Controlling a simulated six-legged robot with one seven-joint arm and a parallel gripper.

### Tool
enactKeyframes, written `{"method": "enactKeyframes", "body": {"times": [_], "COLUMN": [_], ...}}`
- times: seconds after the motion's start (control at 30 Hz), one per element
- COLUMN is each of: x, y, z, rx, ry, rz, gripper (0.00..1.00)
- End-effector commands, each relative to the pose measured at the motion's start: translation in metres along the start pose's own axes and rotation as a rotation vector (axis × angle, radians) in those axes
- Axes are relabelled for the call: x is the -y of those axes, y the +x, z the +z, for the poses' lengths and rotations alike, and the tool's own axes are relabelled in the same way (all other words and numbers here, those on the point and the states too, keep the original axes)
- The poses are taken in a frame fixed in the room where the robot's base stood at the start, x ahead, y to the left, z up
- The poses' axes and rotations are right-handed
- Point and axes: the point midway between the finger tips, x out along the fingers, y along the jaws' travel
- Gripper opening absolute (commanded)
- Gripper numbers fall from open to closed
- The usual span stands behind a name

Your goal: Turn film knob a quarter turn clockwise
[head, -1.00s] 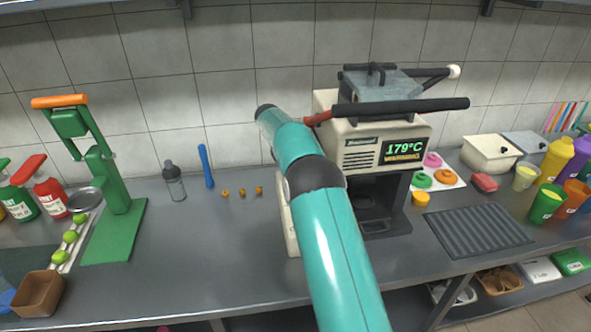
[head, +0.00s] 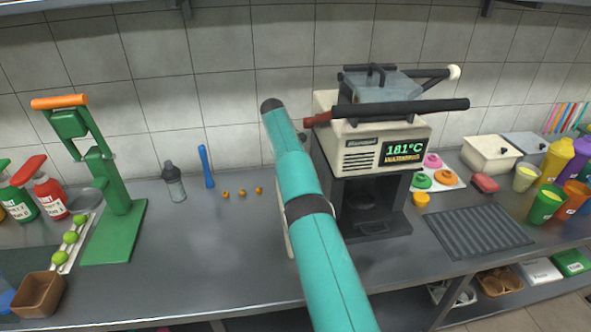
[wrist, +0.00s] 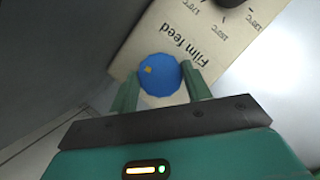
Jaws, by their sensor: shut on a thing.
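The film knob (wrist: 158,77) is a round blue knob with a small yellow mark (wrist: 149,70) at its upper left in the wrist view. It sits on a cream panel (wrist: 178,32) labelled "Film feed", with the print turned over. My gripper (wrist: 160,84) has its green fingers on either side of the knob and is shut on it. In the head view my teal arm covers the near left side of the cream press (head: 358,158), and my gripper and the knob are hidden.
A black knob (wrist: 232,2) with temperature marks is on the same panel. The press has a long black lever (head: 400,106) and a display (head: 404,151) reading 181°C. A green juicer (head: 112,190) stands left.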

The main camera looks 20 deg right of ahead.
Motion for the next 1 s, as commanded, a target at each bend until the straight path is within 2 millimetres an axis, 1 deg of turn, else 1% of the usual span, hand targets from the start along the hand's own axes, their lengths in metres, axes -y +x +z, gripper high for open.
{"method": "enactKeyframes", "body": {"times": [0.5,0.53,0.63,1.0], "x": [0.0006,0.0006,0.0007,0.0013], "y": [0.0003,0.0004,0.0004,-0.0024], "z": [0.0002,0.0002,0.0002,0.0012], "rx": [-0.001,-0.001,0.0,0.0], "ry": [0.013,0.013,0.012,0.012], "rz": [-0.005,-0.006,-0.006,-0.006], "gripper": [0.25,0.5,0.69,0.7]}}
